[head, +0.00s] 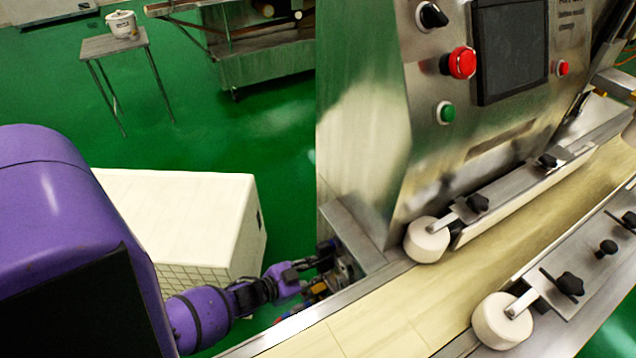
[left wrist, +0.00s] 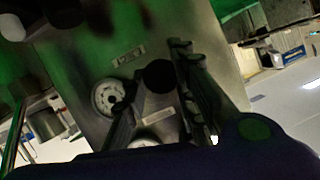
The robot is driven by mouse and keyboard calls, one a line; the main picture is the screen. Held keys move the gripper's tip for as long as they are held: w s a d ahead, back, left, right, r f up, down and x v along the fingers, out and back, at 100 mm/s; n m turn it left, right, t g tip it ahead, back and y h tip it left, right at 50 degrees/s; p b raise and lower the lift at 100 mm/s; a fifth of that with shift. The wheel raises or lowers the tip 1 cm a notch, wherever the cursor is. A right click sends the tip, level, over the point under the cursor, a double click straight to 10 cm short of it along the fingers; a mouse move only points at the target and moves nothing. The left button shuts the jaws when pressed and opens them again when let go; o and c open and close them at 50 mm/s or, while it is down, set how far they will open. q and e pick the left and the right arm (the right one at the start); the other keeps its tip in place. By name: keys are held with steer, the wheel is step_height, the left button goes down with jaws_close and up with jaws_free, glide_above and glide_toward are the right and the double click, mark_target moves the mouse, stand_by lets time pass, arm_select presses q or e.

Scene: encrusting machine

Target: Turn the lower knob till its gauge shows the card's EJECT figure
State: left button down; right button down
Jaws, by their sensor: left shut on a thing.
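My left gripper (head: 318,270) is low beside the machine's left side in the head view, partly hidden by the machine's edge. In the left wrist view my left gripper (left wrist: 161,72) has its fingers on either side of a dark round knob (left wrist: 160,77) and is shut on it. A pale round gauge (left wrist: 107,97) shows left of the fingers. A second gauge (left wrist: 143,143) is mostly hidden at the bottom. Their readings are too blurred to tell. I cannot tell from the picture whether this knob is the lower one. No EJECT figure is legible. My right gripper is out of view.
The machine front carries a black screen (head: 511,50), a red button (head: 461,62), a green button (head: 446,112) and a black selector (head: 432,16). A pale conveyor belt (head: 540,225) runs alongside. A white crate (head: 185,215) stands close to my left arm.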

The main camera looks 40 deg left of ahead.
arm_select(q)
steer(key=shift+d, duration=0.5)
steer(key=c, duration=1.6)
jaws_free()
steer(key=shift+o, duration=0.2)
steer(key=shift+a, duration=0.2)
steer(key=v, duration=1.2)
